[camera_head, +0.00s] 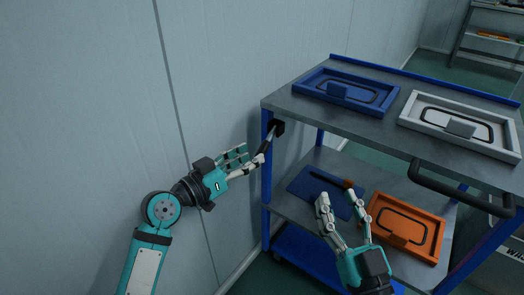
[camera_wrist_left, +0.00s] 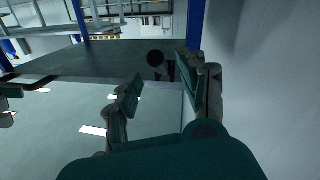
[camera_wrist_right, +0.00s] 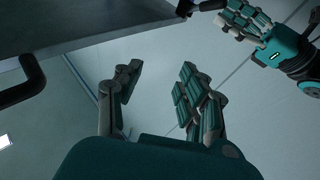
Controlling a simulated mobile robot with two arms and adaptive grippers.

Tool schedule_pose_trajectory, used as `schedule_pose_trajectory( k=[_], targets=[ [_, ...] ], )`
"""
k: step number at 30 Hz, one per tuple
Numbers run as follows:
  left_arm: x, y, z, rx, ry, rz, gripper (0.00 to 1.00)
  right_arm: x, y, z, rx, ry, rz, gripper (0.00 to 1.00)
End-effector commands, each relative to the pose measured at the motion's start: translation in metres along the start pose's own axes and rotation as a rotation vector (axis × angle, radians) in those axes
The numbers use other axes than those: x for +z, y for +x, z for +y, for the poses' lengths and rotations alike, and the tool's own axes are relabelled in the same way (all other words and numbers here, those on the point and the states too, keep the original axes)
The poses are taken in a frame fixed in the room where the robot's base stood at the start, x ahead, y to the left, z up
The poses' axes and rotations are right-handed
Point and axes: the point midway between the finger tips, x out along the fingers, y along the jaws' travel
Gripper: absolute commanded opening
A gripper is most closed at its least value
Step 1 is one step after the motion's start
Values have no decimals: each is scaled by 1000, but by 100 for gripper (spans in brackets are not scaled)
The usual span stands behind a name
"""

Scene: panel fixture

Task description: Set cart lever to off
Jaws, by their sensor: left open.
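The cart lever (camera_head: 267,141) is a dark handle on a black mount (camera_head: 279,127) at the cart's near left corner post, just under the top shelf. It slants down and left from the mount. My left gripper (camera_head: 252,156) is open beside the lever's lower end; the head view does not show clearly whether they touch. In the left wrist view the lever's round dark end (camera_wrist_left: 156,59) shows between and beyond the open fingers, closer to the right-hand finger. My right gripper (camera_head: 337,197) is open and empty in front of the lower shelf.
The blue-framed cart (camera_head: 385,116) carries a blue tray (camera_head: 345,90) and a white tray (camera_head: 462,124) on top. An orange tray (camera_head: 405,228) and a dark blue panel (camera_head: 318,190) lie below. A black push handle (camera_head: 455,192) juts out in front. A pale wall stands close on the left.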

Motion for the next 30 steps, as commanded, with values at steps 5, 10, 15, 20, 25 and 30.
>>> schedule_pose_trajectory(
  k=[5,10,15,20,25,30],
  targets=[
    [1,31,0,2,-2,1,42,-16,-1,-2,-5,4,99,40],
    [1,44,0,1,-2,-1,42,-26,-2,-4,-8,6,154,40],
    [1,48,0,0,0,-2,42,-28,-2,-4,-8,7,168,40],
    [1,47,0,0,0,-2,42,-28,-2,-4,-8,7,167,40],
    [1,47,0,0,0,-2,20,-28,-2,-4,-8,7,166,40],
    [1,47,0,0,0,-2,0,-28,-2,-4,-8,7,166,40]
  ],
)
